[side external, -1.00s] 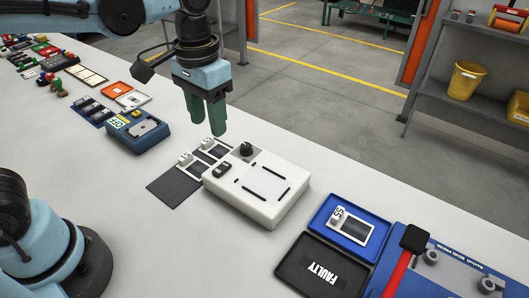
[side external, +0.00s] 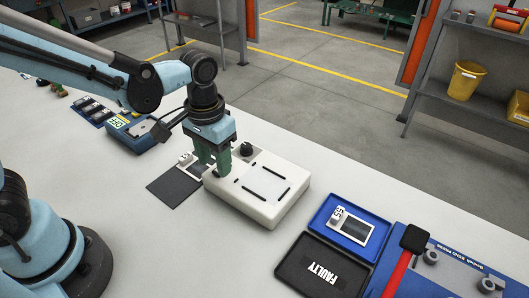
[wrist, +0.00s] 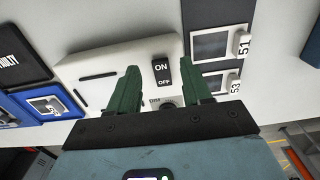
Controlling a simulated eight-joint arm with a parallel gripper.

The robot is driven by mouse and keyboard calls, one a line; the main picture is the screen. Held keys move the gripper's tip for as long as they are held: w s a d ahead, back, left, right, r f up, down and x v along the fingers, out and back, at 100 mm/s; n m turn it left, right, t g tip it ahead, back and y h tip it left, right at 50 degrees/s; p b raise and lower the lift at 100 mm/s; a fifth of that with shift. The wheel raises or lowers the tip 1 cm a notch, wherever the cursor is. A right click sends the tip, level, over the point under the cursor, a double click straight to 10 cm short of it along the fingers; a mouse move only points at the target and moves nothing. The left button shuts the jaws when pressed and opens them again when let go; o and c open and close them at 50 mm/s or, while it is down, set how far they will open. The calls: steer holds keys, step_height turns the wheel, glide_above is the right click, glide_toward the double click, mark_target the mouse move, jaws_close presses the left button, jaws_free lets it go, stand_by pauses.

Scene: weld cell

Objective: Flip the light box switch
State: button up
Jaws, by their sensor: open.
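The light box (side external: 228,190) is a white box on the bench, with a pale panel and black strips on top; it also fills the middle of the wrist view (wrist: 75,72). Its switch (wrist: 162,71) is a black rocker marked ON and OFF. My gripper (side external: 215,172) is open and points down over the left end of the box, hiding the switch in the side view. In the wrist view its green fingers (wrist: 160,68) stand on either side of the switch, with nothing between them but the switch below. I cannot tell whether they touch the box.
A dark knob (side external: 246,149) is on the box's far edge. A dark mat (side external: 174,188) with numbered screen parts lies left of the box. A blue tray (side external: 375,229), a black FAULTY tray (side external: 318,268) and a blue press are at right. Bench in front is clear.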

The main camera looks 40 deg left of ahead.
steer(key=shift+f, duration=0.9)
steer(key=shift+c, duration=0.2)
